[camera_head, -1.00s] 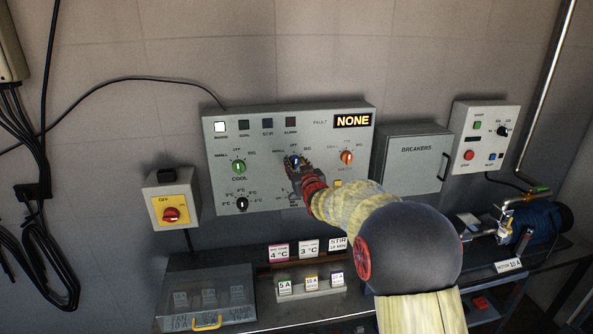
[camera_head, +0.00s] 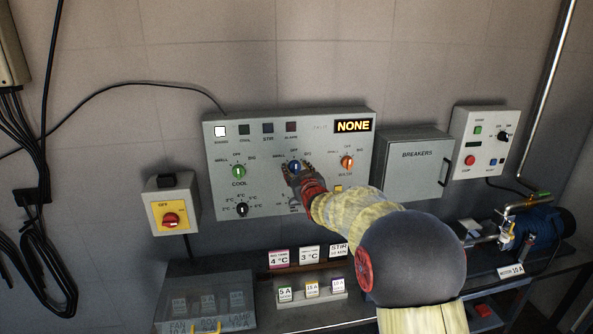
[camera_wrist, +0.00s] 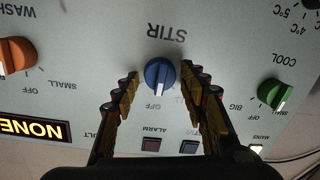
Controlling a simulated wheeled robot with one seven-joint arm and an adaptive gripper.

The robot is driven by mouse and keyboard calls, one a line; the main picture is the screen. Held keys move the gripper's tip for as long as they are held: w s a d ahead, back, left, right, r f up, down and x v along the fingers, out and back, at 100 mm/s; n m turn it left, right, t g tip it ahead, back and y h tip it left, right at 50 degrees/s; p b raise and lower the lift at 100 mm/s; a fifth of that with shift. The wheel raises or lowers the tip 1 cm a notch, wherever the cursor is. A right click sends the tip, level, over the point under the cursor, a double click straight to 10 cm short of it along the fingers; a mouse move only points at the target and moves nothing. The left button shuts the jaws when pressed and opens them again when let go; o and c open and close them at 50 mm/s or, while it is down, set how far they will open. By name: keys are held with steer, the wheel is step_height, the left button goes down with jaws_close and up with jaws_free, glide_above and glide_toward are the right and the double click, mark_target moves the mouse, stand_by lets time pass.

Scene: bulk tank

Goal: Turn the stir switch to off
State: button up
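The stir switch is a blue knob (camera_head: 294,166) on the grey control panel (camera_head: 360,195), in the middle of its row. In the wrist view, which is upside down, the blue knob (camera_wrist: 160,72) sits by the word STIR. Its white pointer line points at or very near the OFF mark. My gripper (camera_head: 300,172) is in front of the knob. In the wrist view my gripper (camera_wrist: 163,82) is open, one finger on each side of the knob, with visible gaps and nothing held. How far the fingertips stand off the panel face is unclear.
A green COOL knob (camera_head: 239,172) and an orange knob (camera_head: 347,162) flank the blue one. The display (camera_head: 353,125) reads NONE. A white lamp (camera_head: 220,131) is lit. A red-handled isolator (camera_head: 171,220) is at the left, a breaker box (camera_head: 415,165) at the right.

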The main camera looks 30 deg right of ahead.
steer(key=shift+o, duration=0.5)
steer(key=v, duration=1.2)
steer(key=shift+f, duration=0.1)
